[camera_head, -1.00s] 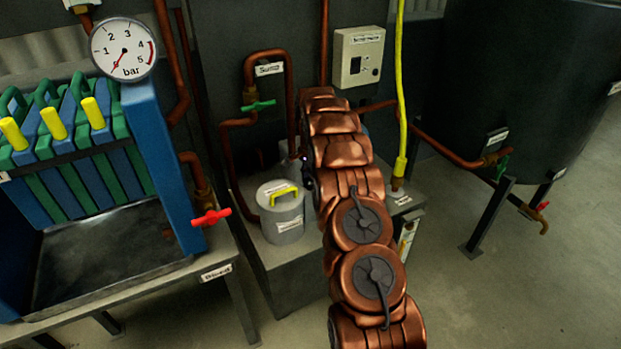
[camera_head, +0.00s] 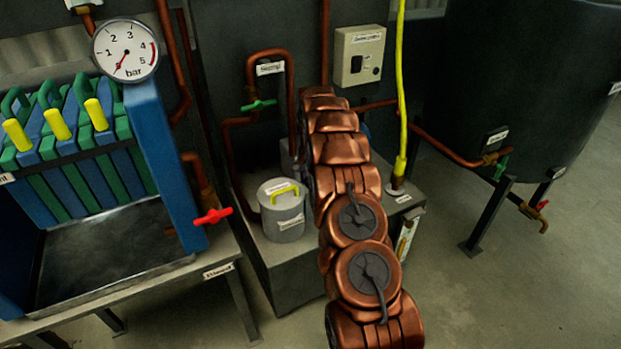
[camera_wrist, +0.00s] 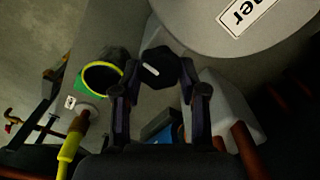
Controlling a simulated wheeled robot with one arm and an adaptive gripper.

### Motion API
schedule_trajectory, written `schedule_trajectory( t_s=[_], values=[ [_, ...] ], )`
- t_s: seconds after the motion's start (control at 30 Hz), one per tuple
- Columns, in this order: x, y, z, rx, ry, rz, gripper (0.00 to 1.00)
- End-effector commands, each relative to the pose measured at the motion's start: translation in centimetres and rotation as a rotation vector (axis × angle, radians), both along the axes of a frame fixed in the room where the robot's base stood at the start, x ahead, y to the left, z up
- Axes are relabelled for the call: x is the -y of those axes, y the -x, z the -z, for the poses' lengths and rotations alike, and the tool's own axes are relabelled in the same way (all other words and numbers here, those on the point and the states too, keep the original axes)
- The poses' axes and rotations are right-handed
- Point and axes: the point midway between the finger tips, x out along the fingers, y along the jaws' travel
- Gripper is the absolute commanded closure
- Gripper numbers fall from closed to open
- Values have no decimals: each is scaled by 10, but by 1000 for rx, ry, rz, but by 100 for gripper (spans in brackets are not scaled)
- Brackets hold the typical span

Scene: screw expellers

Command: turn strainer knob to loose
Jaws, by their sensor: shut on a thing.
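In the wrist view, a dark, faceted knob (camera_wrist: 157,68) with a short white mark on its face sits between my fingertips. The mark slants from upper left to lower right. My gripper (camera_wrist: 158,84) is shut on this knob, with one finger on each side. A large grey rounded body (camera_wrist: 220,22) with a white label ending in "ner" fills the upper right, close beside the knob. In the head view my copper arm hides the knob and my gripper.
A grey pot (camera_head: 283,221) with a yellow handle stands left of my arm. A control box (camera_head: 359,58) hangs on the wall behind. A yellow hose (camera_head: 401,110) hangs just right of my arm. A dark tank (camera_head: 530,80) stands at right; the floor at lower right is clear.

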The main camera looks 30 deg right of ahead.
Motion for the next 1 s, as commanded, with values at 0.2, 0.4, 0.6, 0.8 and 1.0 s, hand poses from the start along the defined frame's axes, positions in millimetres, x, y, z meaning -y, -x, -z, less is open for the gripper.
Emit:
schedule_trajectory(
  t_s=[0.2, 0.4, 0.6, 0.8, 1.0],
  values=[
    [0, -1, -1, 3, 1, 1, 93],
    [0, -1, -1, 3, 1, 1, 47],
    [0, 0, -1, 1, 0, 1, 47],
    [0, -1, -11, 2, 1, 2, 47],
    [0, -1, -45, 3, 1, 2, 47]
  ],
)
